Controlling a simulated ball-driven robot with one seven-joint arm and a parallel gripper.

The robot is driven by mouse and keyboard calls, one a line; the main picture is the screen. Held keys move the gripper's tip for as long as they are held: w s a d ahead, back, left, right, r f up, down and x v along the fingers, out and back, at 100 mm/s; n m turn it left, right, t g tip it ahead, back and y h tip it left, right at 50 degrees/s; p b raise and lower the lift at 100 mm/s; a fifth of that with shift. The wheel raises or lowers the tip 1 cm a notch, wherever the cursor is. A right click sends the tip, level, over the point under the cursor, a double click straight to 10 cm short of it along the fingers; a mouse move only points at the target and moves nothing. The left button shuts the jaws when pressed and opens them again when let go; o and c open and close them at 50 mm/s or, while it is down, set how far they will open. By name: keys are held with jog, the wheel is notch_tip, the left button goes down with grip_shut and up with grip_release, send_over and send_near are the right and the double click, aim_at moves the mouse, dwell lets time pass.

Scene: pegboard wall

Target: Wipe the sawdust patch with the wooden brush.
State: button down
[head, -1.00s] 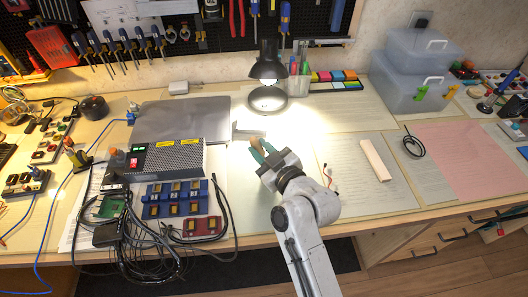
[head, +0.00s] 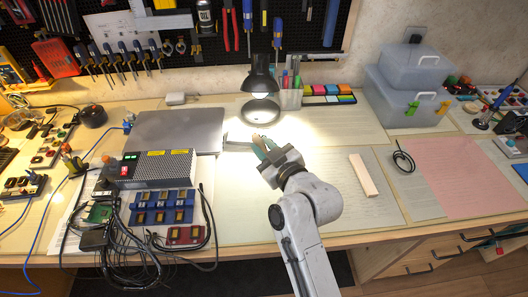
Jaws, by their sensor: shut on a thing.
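I cannot make out the sawdust patch; the bench around the gripper is washed out by lamp light.
The lamp (head: 261,108) stands just behind my gripper. A grey metal piece (head: 236,139) lies close left, near a closed laptop (head: 178,130) and a power supply (head: 160,168). A pale wooden block (head: 362,174) lies to the right. The bench front centre is fairly clear.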

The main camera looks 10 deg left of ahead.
notch_tip(320, 180, up, 4)
jog(key=shift+f+p, duration=0.1)
jog(key=shift+p, duration=0.85)
